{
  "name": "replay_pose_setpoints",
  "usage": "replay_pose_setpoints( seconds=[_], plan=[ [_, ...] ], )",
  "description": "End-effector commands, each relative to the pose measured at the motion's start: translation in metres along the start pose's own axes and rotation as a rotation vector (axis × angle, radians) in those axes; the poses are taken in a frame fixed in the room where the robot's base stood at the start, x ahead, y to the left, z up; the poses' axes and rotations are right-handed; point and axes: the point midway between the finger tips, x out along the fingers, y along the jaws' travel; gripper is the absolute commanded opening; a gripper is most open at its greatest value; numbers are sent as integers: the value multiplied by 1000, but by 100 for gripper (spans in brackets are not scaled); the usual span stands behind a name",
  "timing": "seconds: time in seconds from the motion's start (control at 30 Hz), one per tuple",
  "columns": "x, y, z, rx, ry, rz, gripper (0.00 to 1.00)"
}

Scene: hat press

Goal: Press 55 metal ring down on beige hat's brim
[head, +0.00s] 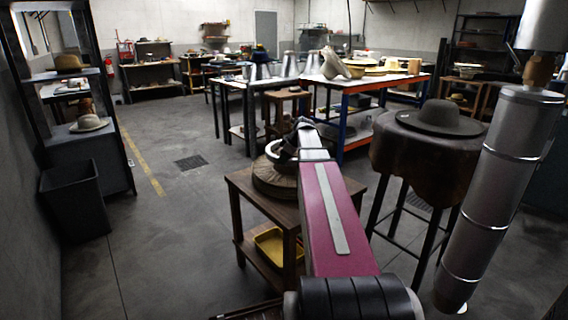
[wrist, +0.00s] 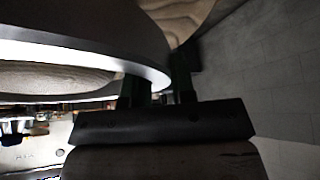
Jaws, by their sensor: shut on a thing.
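My gripper (wrist: 158,86) is shut on the rim of a metal ring (wrist: 75,40), seen close up in the wrist view. In the head view, the ring (head: 272,152) shows as a pale arc at the end of my arm, partly hidden by it. It is above a round brown-beige piece (head: 273,182) on a small wooden table. A beige grained surface (wrist: 178,14) shows beyond the ring in the wrist view, likely the hat's brim. The hat's crown is not clearly visible, and I cannot tell whether the ring touches the brim.
The wooden table (head: 243,190) has a yellow tray (head: 270,246) on its lower shelf. A dark hat (head: 442,117) rests on a tall stand at the right. A blue-legged workbench (head: 336,105) is behind. The floor on the left is mostly clear, with a dark bin (head: 74,199) by the wall.

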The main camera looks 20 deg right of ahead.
Motion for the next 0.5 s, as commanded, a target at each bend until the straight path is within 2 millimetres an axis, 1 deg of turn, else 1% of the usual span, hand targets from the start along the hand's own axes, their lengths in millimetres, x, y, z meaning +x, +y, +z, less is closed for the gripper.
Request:
replay_pose_setpoints(
  seconds=[0.5],
  plan=[
    [-26, 1, -15, -1, 1, 2, 0]
  ],
)
